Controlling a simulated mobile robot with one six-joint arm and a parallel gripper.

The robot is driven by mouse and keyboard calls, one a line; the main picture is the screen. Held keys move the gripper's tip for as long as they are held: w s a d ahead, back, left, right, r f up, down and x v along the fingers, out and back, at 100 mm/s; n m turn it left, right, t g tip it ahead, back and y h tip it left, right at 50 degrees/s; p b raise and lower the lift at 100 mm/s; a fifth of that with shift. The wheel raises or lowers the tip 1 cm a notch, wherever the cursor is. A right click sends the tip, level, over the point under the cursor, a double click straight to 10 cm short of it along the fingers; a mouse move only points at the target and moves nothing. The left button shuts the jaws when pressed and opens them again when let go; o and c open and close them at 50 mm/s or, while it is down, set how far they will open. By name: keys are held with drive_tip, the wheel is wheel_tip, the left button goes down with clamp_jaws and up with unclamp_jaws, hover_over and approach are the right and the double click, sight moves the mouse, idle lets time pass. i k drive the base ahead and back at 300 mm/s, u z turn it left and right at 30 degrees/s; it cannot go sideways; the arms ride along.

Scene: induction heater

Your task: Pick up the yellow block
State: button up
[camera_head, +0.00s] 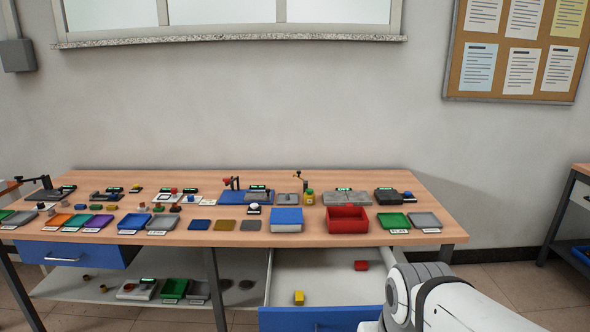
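The yellow block (299,298) lies on the white floor of an open drawer (334,283), towards the drawer's blue front and left of its middle. A red block (361,265) lies in the same drawer, farther back and to the right. Part of my white arm shows at the lower right, near the drawer's right front corner. My gripper is not in view, so its state and its place relative to the yellow block are hidden.
The wooden table (180,239) above the drawer holds many small trays and devices, a red bin (347,226) and a blue-topped box (287,219). A lower shelf (105,287) with several items is left of the drawer. The drawer floor around the yellow block is clear.

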sight(299, 294)
drive_tip(key=k, duration=0.5)
drive_tip(key=u, duration=0.55)
drive_tip(key=i, duration=1.75)
drive_tip(key=z, duration=0.55)
